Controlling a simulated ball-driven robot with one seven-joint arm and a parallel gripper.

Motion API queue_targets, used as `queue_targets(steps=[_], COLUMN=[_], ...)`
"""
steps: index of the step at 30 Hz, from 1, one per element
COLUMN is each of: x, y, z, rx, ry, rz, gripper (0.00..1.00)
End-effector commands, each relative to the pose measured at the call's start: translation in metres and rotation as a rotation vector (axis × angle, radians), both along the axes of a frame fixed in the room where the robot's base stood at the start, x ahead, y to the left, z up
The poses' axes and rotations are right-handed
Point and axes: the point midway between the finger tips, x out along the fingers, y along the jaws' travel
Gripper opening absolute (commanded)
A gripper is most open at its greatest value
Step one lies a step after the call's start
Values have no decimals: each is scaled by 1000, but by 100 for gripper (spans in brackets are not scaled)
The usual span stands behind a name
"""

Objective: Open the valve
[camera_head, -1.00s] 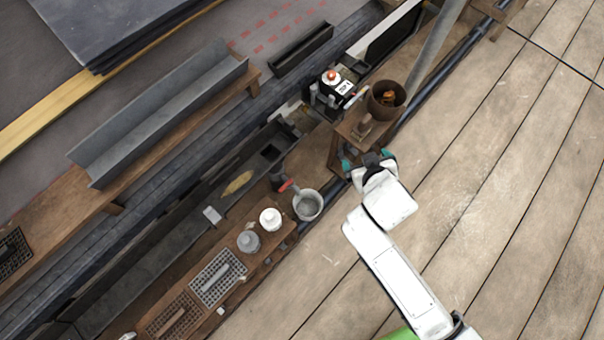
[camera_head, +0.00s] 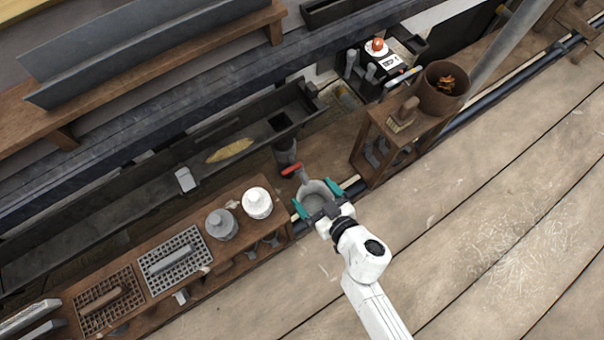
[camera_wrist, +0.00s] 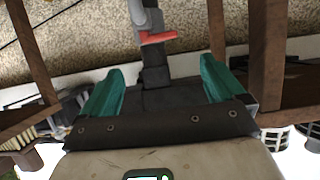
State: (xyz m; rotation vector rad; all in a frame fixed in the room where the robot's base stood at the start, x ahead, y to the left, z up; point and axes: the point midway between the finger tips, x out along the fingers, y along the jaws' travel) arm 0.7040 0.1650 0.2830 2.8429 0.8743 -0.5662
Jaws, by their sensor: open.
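The valve's red lever handle (camera_head: 291,169) sits on a grey pipe by the gutter, beside the dark downpipe outlet (camera_head: 286,152). In the wrist view the red handle (camera_wrist: 158,38) lies ahead, a little above the space between the fingertips. My gripper (camera_head: 328,200) is open with teal fingers, close to the valve on its near side and not touching it. In the wrist view my gripper (camera_wrist: 160,85) has nothing between its fingers. A grey bucket (camera_head: 318,192) is below the valve, partly hidden by my gripper.
A wooden bench with a white jar (camera_head: 257,203), a grey jar (camera_head: 221,225) and grates stands to the left. A wooden stand with a brown pot (camera_head: 443,87) and a brush (camera_head: 404,115) stands to the right. The plank floor is clear.

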Motion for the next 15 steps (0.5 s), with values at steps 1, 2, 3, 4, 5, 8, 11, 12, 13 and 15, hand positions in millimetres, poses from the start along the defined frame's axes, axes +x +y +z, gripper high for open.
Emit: queue_targets(steps=[1, 2, 3, 4, 5, 8, 11, 12, 13, 15], x=[4, 6, 10, 14, 18, 32, 47, 52, 56, 63], y=[3, 4, 7, 10, 12, 21, 31, 35, 37, 42], z=[-3, -4, -7, -8, -10, -18, -25, -28, -30, -34], rx=[1, 0, 0, 1, 0, 1, 1, 0, 1, -1], ry=[-2, -1, -1, -3, -3, -3, -3, -2, -3, -2], rz=[1, 1, 1, 0, 2, 0, -1, -1, -1, -1], gripper=[96, 96, 96, 96, 96, 96, 96, 96, 96, 96])
